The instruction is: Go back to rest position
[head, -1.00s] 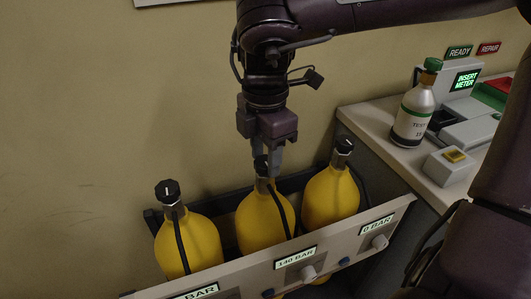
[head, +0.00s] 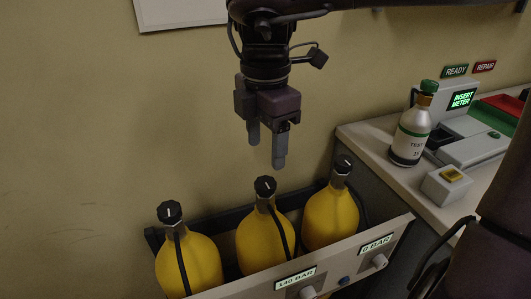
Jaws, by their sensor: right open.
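My right gripper (head: 266,150) hangs from its arm at the top middle of the head view. Its two grey fingers are apart, with nothing between them. It is above the middle yellow cylinder (head: 262,238), clear of the black knob (head: 265,186) on top. Yellow cylinders also stand to the left (head: 189,266) and right (head: 331,216), each with a black knob. My left gripper is not in view.
The cylinders stand in a rack with a front panel (head: 330,270) carrying "140 BAR" and "0 BAR" displays. At right, a counter (head: 372,144) holds a labelled bottle (head: 412,130), a yellow-button box (head: 447,184) and a device with an "INSERT METER" screen (head: 463,99). Wall space at left is free.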

